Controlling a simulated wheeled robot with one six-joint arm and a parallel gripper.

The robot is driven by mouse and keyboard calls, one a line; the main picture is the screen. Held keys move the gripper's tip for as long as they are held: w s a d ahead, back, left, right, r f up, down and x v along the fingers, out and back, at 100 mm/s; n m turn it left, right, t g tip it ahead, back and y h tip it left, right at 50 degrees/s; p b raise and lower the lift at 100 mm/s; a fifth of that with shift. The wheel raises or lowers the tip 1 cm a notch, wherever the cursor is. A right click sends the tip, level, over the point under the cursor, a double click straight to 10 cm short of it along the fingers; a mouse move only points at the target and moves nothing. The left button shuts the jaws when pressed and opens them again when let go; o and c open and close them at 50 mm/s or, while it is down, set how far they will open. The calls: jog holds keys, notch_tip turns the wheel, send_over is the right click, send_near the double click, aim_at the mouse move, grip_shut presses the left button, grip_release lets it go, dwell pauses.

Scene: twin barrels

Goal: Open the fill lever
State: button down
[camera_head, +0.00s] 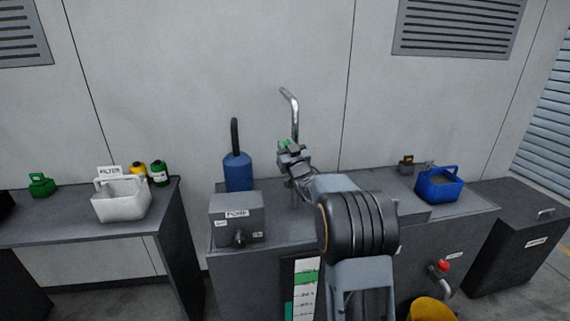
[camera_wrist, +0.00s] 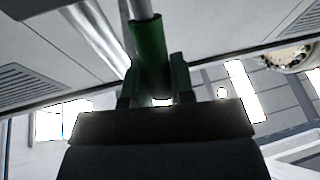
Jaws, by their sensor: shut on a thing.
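The fill lever shows as a green grip (camera_head: 284,144) beside the upright metal pipe (camera_head: 294,115) on the middle cabinet. In the wrist view the green grip (camera_wrist: 149,52) sits between the two fingers, with a grey rod coming from its top end. My gripper (camera_head: 291,154) is shut on this grip; it also shows in the wrist view (camera_wrist: 154,88). Most of the lever and its pivot are hidden behind my gripper in the head view, so its exact angle cannot be told.
A grey pump box (camera_head: 237,218) and a blue cylinder (camera_head: 238,171) stand left of the pipe. A blue container (camera_head: 439,186) stands to the right. A white filter tub (camera_head: 121,199) is on the left bench. A yellow bucket (camera_head: 430,309) stands low at the front right.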

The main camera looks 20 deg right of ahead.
jog(key=t+b, duration=0.1)
jog(key=b, duration=0.2)
jog(key=s+f+t+b, duration=0.1)
jog(key=b, duration=0.2)
jog(key=s+f+n+t+b, duration=0.1)
jog(key=b, duration=0.3)
jog(key=shift+s+a+y, duration=0.2)
jog(key=shift+a+y, duration=0.05)
jog(key=shift+y, duration=0.15)
jog(key=c, duration=1.2)
grip_release()
jog(key=shift+r, duration=0.1)
jog(key=shift+c, duration=0.2)
jog(key=shift+s, duration=0.1)
jog(key=v, duration=1.3)
jog(key=shift+s+f+b, duration=0.25)
jog(key=shift+f+b, duration=0.1)
jog(key=shift+b, duration=0.1)
